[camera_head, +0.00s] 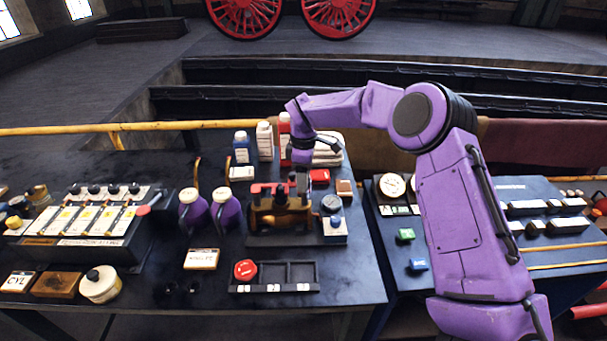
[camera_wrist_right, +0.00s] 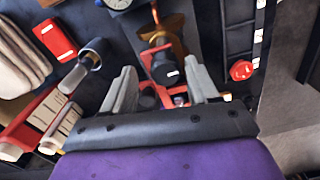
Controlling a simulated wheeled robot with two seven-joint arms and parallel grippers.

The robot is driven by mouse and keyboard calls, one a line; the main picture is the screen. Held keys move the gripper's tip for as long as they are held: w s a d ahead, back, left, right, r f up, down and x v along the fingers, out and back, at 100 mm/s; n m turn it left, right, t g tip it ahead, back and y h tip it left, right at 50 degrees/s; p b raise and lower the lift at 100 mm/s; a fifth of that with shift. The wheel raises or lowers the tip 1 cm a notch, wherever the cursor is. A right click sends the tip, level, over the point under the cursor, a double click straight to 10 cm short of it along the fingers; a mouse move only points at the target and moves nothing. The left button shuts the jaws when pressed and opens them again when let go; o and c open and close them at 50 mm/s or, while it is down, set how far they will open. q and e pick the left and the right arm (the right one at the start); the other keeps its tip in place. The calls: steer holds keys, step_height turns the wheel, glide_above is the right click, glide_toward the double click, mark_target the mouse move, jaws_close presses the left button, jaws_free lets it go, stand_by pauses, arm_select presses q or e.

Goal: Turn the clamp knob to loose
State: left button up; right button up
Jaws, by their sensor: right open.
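The clamp fixture (camera_head: 282,212), a brass-coloured body with red parts, stands on a dark base plate on the main bench. A black knob with a white mark (camera_wrist_right: 165,70) shows in the wrist view; I take it to be the clamp knob. My right gripper (camera_head: 303,182) is over the fixture, pointing down. In the wrist view the right gripper (camera_wrist_right: 163,78) is open, one grey finger on each side of the knob, with gaps to both. Red clamp parts (camera_wrist_right: 178,95) show between the fingers. In the head view the gripper hides part of the fixture. My left gripper is not in view.
A round gauge (camera_head: 331,204) stands right of the fixture. Bottles (camera_head: 265,141) and a red box (camera_head: 319,177) are behind it. Two purple jugs (camera_head: 226,210) stand to its left. A tray with a red knob (camera_head: 245,270) lies in front. The bench's front right is clear.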

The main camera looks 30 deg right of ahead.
steer(key=shift+s+r, duration=0.2)
steer(key=shift+s, duration=0.05)
steer(key=shift+c, duration=0.9)
steer(key=shift+s+r, duration=0.15)
steer(key=shift+s, duration=0.15)
steer(key=c, duration=0.9)
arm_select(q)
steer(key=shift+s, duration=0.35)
arm_select(e)
steer(key=shift+o, duration=0.2)
